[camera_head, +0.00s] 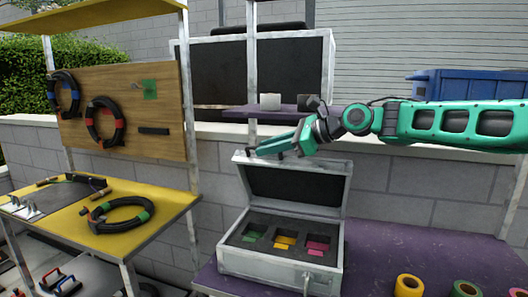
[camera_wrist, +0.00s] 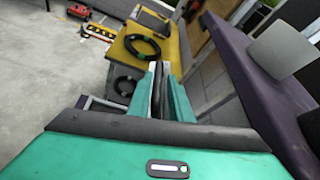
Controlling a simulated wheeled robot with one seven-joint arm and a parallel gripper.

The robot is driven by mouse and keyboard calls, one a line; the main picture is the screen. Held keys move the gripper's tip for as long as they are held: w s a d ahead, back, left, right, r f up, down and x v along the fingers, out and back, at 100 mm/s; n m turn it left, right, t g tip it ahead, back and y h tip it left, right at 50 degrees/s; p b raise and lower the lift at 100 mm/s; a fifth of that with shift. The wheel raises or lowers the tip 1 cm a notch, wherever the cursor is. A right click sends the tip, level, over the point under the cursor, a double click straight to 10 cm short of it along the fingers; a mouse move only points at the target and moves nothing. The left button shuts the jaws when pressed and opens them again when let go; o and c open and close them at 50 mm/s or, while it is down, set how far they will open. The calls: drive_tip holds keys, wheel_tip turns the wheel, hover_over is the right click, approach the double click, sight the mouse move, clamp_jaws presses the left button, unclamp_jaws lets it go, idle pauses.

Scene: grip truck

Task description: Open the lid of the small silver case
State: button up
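The small silver case (camera_head: 262,262) stands on the purple shelf, its lid (camera_head: 295,186) raised and leaning back, about upright. The lid's dark lining shows. Inside the base is dark foam with green, yellow and pink pieces in cut-outs. My gripper (camera_head: 254,153) is at the lid's upper left corner, pointing left; I cannot tell whether it touches the rim. In the wrist view, the fingers of my gripper (camera_wrist: 160,80) lie close together, with dark pads between them, and nothing clearly shows held. The case cannot be made out in the wrist view.
A yellow workbench (camera_head: 150,227) with black cable coils stands at left. An upper purple shelf (camera_head: 280,111) holds a white roll behind my gripper. Yellow and green tape rolls lie right of the case. A metal post (camera_head: 252,60) rises behind the lid.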

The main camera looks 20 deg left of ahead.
drive_tip(key=w+v, duration=0.1)
drive_tip(key=v, duration=0.7)
drive_tip(key=shift+s+d, duration=0.45)
drive_tip(key=shift+s, duration=0.05)
